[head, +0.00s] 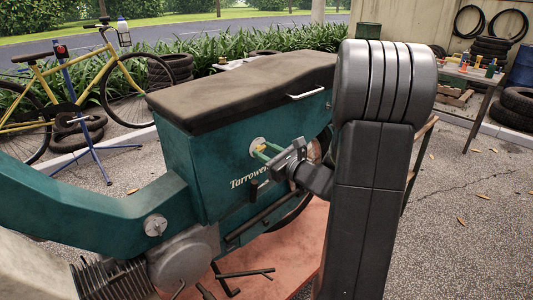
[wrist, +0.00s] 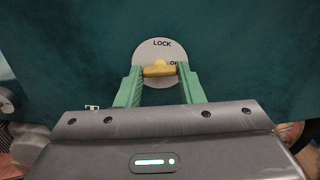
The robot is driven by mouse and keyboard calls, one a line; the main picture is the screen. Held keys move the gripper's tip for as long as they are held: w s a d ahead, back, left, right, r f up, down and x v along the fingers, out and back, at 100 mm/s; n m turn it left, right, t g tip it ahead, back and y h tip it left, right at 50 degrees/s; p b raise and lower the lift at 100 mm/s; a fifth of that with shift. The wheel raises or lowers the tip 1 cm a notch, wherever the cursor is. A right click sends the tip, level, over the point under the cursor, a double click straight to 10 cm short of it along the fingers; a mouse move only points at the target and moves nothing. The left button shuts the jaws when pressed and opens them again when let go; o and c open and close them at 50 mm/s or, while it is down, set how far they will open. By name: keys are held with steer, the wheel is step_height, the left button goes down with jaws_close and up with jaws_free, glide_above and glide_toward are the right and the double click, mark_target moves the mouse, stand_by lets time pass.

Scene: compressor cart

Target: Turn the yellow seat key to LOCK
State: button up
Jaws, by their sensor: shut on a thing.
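The yellow seat key (wrist: 159,69) sits in a round pale lock plate (wrist: 150,52) on the teal side panel of the scooter. The plate reads LOCK at its top and a partly covered word starting with "O" at the right. The key's bow lies about level across the plate. My gripper (wrist: 160,72) is shut on the key, with one green finger at each end of it.
The black seat (head: 250,85) has a metal grab handle (head: 307,93) above the lock. A yellow bicycle (head: 75,90) stands at the left, and a side table (head: 470,73) at the right.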

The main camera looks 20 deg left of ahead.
steer(key=shift+f, duration=0.15)
steer(key=n+b, duration=1.5)
steer(key=b, duration=0.7)
steer(key=shift+n, duration=0.4)
steer(key=shift+b, duration=0.3)
steer(key=o, duration=1)
